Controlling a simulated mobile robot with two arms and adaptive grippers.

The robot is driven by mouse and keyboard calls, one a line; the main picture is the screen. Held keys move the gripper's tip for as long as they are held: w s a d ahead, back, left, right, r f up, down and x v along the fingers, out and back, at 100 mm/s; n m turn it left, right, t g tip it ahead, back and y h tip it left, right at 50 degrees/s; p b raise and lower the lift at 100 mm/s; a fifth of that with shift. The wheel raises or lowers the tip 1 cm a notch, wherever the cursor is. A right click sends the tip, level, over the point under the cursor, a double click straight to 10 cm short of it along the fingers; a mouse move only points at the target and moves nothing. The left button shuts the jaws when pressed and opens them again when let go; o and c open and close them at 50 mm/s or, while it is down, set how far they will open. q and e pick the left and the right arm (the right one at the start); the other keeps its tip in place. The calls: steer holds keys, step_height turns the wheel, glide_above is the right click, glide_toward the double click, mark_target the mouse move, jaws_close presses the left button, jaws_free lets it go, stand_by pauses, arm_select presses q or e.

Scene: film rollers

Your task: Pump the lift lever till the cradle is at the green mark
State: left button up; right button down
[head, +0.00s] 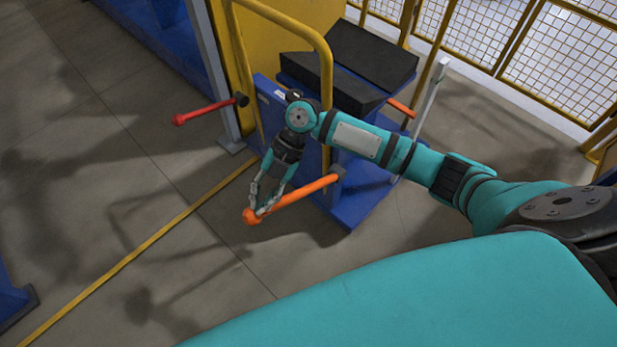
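An orange lever (308,190) with a round knob end sticks out to the left from the blue lift unit (352,205). My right gripper (260,207) reaches down onto the lever close to its knob, with a finger on each side of the bar, and appears closed on it. The cradle (375,52), two black pads set in a V on a blue frame, is at the top of the unit. My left gripper is not in view.
A red lever (207,111) sticks out left of a grey post (209,70). A yellow tube rail (327,75) stands close to my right forearm. Yellow mesh fencing (500,35) closes off the back right.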

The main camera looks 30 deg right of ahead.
mark_target(256, 221)
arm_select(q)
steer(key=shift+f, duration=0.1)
arm_select(e)
steer(key=shift+f, duration=0.15)
steer(key=f+b, duration=0.1)
steer(key=a+f+b, duration=0.1)
steer(key=f, duration=0.1)
steer(key=s+f+b, duration=0.1)
steer(key=b, duration=0.1)
steer(key=shift+a+f, duration=0.25)
steer(key=shift+a, duration=0.15)
steer(key=shift+s+a+f+b, duration=0.1)
steer(key=shift+a+f+b, duration=0.25)
steer(key=shift+f, duration=0.2)
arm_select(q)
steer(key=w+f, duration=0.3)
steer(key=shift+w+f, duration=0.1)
arm_select(e)
steer(key=shift+a, duration=0.1)
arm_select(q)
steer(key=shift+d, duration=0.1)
